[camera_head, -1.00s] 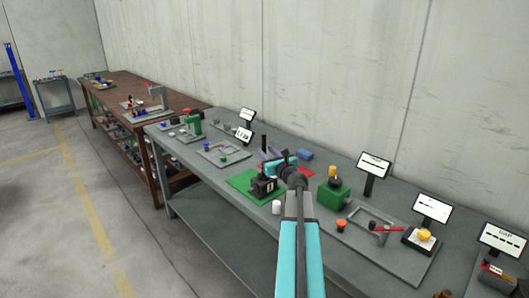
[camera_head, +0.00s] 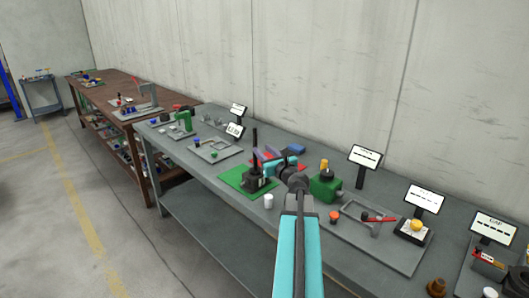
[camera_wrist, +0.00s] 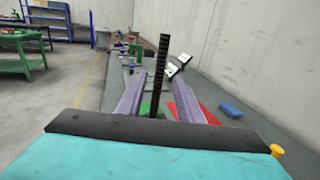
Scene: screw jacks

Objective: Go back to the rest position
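My gripper (camera_wrist: 156,80) shows two grey-purple fingers spread apart in the wrist view, with visible gaps beside the tall black ridged post (camera_wrist: 161,60) between them. In the head view my gripper (camera_head: 264,155) is above the bench, close to the post (camera_head: 254,139). The post rises from a dark jack (camera_head: 254,180) on a green mat (camera_head: 233,177). The post's lower end is hidden behind my palm in the wrist view. I see nothing held between the fingers.
The grey bench (camera_head: 205,178) runs along the wall. A green block with a yellow top (camera_head: 324,186), a white cylinder (camera_head: 268,201) and a blue block (camera_head: 295,149) are near my arm. Several display signs stand at the back. The floor at left is clear.

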